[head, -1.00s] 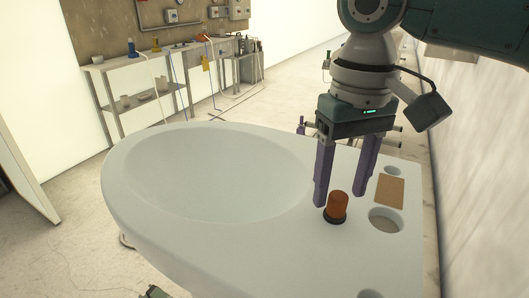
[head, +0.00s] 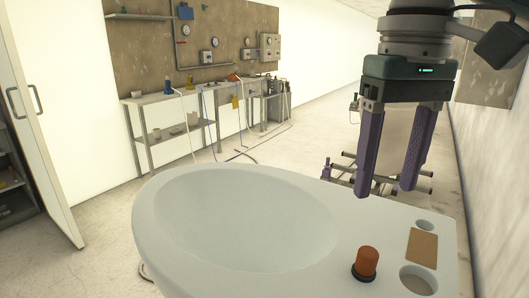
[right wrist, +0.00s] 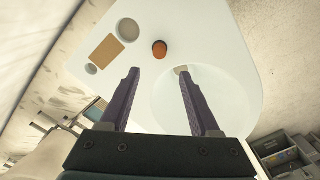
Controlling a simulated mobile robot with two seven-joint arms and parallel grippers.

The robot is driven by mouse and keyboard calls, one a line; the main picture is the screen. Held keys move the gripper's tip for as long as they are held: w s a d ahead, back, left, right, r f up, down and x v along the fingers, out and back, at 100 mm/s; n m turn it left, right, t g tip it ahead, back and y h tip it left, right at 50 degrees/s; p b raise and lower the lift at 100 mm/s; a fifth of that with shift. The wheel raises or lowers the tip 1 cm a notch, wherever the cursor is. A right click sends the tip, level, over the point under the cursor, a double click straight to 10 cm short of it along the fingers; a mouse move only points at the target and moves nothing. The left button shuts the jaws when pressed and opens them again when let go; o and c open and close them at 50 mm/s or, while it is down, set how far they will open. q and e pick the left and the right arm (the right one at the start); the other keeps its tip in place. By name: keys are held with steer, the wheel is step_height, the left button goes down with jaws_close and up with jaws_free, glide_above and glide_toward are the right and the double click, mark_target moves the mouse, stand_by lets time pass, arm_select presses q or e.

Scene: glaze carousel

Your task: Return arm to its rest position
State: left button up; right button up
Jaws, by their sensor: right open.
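My right gripper (head: 385,190) hangs with its purple fingers pointing down, open and empty, above the back right part of the white basin-shaped table (head: 330,265). It also shows in the right wrist view (right wrist: 157,72), with its fingers apart. An orange-brown cylinder (head: 367,262) stands upright on a dark base on the table. It sits in front of and below the fingertips, clear of them, and shows in the right wrist view too (right wrist: 159,48). My left gripper is not in view.
A tan rectangular pad (head: 422,248) lies on the table between two round holes, the larger one (head: 418,281) in front. A wall runs close along the right. A metal bench (head: 165,98) with bottles stands at the back left. An open cabinet door (head: 45,150) is at the left.

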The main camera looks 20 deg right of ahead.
steer(key=s+a+f+n+y, duration=0.1)
steer(key=s+a+f, duration=0.2)
steer(key=s+a+f+n+t+p, duration=0.1)
steer(key=s+a+f+n, duration=0.1)
steer(key=a+f, duration=0.2)
steer(key=s+a+f+n+y, duration=0.1)
steer(key=s+a+f, duration=0.2)
steer(key=shift+s+a+f+t+y+p, duration=0.2)
steer(key=shift+s+a+t+y+p, duration=0.1)
steer(key=shift+t+p, duration=0.1)
steer(key=s, duration=0.2)
steer(key=s+f+t, duration=0.1)
steer(key=shift+s+d, duration=0.2)
steer(key=shift+s, duration=0.15)
steer(key=s+d+h, duration=0.1)
steer(key=s+d, duration=0.2)
steer(key=s+d+m+h+p, duration=0.1)
steer(key=s+d, duration=0.2)
steer(key=s, duration=0.1)
steer(key=shift+d+t, duration=0.1)
steer(key=shift+t, duration=0.3)
step_height(320, 180, up, 38)
steer(key=p, duration=3.8)
steer(key=shift+w, duration=0.1)
